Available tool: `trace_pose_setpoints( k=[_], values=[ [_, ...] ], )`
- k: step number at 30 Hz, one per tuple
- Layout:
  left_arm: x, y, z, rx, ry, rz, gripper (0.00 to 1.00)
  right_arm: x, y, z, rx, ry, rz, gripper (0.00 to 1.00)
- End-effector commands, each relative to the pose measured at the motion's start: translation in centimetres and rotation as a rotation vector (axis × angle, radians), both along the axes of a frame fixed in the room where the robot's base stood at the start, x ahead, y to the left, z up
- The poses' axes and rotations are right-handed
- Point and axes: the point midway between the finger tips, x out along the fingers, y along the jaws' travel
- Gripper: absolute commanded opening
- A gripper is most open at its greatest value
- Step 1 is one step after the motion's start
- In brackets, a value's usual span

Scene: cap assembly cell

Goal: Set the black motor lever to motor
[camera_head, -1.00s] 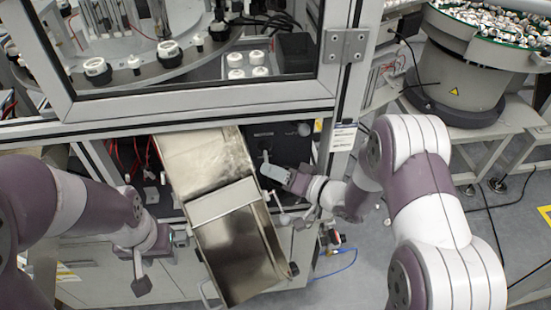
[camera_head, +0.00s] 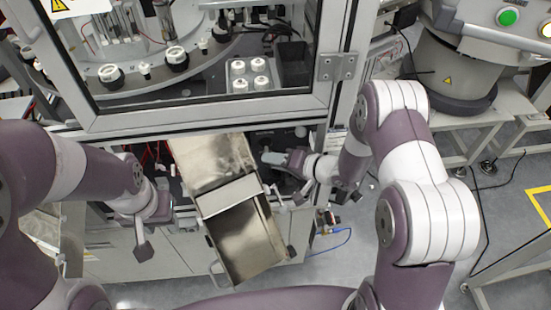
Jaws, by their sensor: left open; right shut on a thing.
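A black control panel (camera_head: 262,138) sits under the glass-fronted cabinet, right of the metal chute. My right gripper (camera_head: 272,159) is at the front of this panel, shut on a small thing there. The thing in its jaws is mostly hidden by the fingers, and I cannot make out the black motor lever or its setting. My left gripper (camera_head: 144,246) hangs left of the chute, open and apart from the panel.
The open metal chute (camera_head: 212,162) slopes down between my two arms. A dark round knob (camera_head: 301,131) is on the panel's upper right. White caps (camera_head: 249,84) stand inside the cabinet.

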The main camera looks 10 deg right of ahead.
Motion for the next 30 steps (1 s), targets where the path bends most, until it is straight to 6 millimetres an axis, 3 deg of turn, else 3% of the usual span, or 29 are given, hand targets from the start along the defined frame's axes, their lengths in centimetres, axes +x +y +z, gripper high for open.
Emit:
trace_pose_setpoints(
  k=[4,5,7,19,30],
  values=[
    [0.0,0.0,0.0,0.0,0.0,0.0,0.43,0.0,0.0,0.0,0.0,-0.002,-0.001,0.0],
    [0.0,0.0,0.0,0.0,0.0,0.0,0.43,0.0,0.0,0.0,0.0,-0.002,-0.001,0.33],
    [0.0,0.0,0.0,0.0,0.0,0.0,0.43,0.0,0.0,0.0,0.0,-0.002,-0.001,0.55],
    [0.0,0.0,-0.2,0.0,0.0,0.0,0.43,-0.4,-0.7,0.3,-0.001,-0.001,-0.003,0.55],
    [0.0,0.0,-0.7,0.0,0.0,0.0,0.43,-4.8,-6.3,3.5,0.0,-0.003,-0.005,0.55]
  ],
)
